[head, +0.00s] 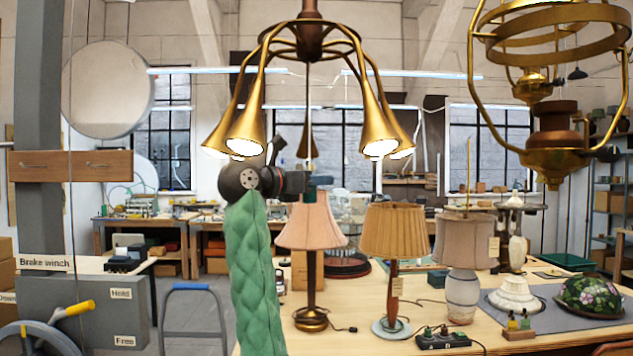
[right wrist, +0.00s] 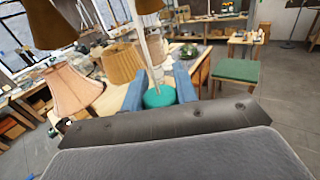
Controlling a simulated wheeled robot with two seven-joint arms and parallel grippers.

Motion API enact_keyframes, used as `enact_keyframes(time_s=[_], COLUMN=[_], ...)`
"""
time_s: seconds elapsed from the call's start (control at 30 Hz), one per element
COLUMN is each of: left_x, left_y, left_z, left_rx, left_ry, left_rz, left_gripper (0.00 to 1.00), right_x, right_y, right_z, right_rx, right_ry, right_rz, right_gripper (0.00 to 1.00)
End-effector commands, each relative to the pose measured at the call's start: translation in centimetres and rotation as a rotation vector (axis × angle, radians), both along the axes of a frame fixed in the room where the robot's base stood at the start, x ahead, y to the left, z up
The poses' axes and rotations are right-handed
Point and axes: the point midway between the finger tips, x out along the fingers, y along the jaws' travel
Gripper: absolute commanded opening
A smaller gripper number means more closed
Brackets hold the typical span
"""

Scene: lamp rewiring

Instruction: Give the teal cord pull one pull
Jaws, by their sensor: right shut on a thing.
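The teal cord pull (right wrist: 160,98) shows in the right wrist view as a round teal knob at the lower end of a pale cord (right wrist: 146,58). My right gripper (right wrist: 158,91) is shut on it, one blue finger on each side. My left gripper is not in view.
A pink pleated lamp (head: 312,226), a tan pleated lamp (head: 395,230) and a pale ceramic lamp (head: 462,295) stand on the wooden bench (head: 365,338) under my right gripper. A brass lantern (head: 551,130) hangs at right. A grey brake winch box (head: 85,305) is at lower left.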

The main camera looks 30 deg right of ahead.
Motion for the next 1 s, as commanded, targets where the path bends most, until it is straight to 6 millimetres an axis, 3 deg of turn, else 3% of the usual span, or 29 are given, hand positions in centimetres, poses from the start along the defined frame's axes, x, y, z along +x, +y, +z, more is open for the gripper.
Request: enact_keyframes(time_s=[1.0], left_x=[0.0], left_y=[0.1], left_z=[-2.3], left_rx=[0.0], left_ry=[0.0], left_rz=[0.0], left_gripper=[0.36], right_x=[0.0], right_y=[0.0], right_z=[-2.7], right_rx=[0.001], right_ry=[0.0], right_rz=[0.0], right_gripper=[0.07])
